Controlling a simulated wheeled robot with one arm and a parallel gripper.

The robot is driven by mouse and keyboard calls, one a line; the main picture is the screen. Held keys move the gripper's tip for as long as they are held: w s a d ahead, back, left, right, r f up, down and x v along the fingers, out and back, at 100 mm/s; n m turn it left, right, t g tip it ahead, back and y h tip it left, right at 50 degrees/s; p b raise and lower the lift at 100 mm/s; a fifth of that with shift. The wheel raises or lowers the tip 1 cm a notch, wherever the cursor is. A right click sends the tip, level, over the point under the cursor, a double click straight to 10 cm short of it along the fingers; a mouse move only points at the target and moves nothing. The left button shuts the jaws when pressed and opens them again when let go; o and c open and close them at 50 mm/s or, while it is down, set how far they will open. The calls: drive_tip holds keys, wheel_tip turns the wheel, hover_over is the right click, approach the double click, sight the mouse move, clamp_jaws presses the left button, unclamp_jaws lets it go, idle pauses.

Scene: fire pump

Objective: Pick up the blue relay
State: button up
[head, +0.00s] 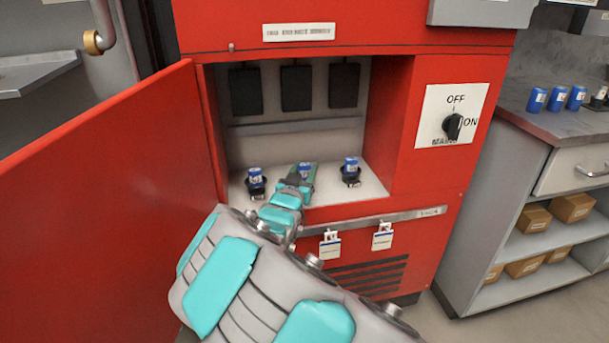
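Inside the open red cabinet (400,190), a left blue relay (255,174) and a right blue relay (351,163) sit upright in black round sockets on the pale floor. A middle blue relay (305,168) shows between them at the tip of my gripper (304,174). My arm reaches in from the front, and my gripper covers most of the middle relay and whatever is under it. I cannot tell whether the fingers touch it or are closed. Several more blue items, similar in look, including one blue item (537,100), stand on the counter at the right.
The red cabinet door (110,160) stands open at the left, close to my arm. A metal rail (400,218) with two hanging tags crosses below the opening. A mains switch (453,126) is at the right. A grey counter (560,125) has shelved boxes below.

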clamp_jaws()
drive_tip(key=shift+r, duration=0.1)
idle(0.3)
